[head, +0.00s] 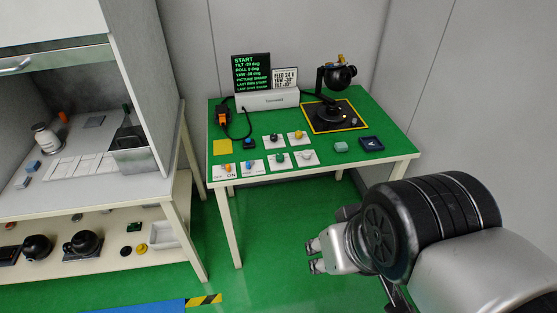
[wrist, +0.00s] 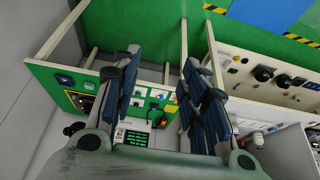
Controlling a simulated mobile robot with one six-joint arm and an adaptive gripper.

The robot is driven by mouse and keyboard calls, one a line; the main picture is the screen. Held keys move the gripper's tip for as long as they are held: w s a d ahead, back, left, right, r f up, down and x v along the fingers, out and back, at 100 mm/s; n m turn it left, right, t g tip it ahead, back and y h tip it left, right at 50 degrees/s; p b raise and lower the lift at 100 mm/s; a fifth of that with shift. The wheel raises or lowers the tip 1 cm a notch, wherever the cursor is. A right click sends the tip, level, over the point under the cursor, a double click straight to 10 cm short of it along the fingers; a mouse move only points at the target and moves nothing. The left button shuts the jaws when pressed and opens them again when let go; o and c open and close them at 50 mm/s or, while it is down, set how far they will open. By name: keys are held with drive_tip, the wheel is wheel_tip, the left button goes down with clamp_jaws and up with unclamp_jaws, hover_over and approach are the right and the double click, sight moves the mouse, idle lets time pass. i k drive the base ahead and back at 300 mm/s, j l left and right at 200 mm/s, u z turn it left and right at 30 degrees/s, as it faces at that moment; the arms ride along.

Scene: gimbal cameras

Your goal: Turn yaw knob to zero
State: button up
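Several small coloured knobs on white cards stand in two rows on the green-topped table: orange (head: 228,168), blue (head: 251,165), green (head: 280,157) and white (head: 306,154) in front, dark green (head: 274,138) and yellow (head: 298,135) behind. The labels are too small to tell which is yaw. A black screen (head: 251,75) with green text lists tilt, roll and yaw; yaw seems to read about -30 deg. A black gimbal camera (head: 340,76) stands at the back right. My gripper (head: 314,256) is open and empty, in front of the table and apart from it; its spread fingers show in the wrist view (wrist: 160,78).
A second bench (head: 70,261) with a hood and lower shelf stands at the left. A yellow square (head: 222,146), a pale green block (head: 341,146) and a dark blue box (head: 371,144) lie on the table. The green floor before it is clear.

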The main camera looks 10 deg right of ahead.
sight(280, 157)
drive_tip(key=i+l, duration=1)
drive_tip(key=i+j+u, duration=0.05)
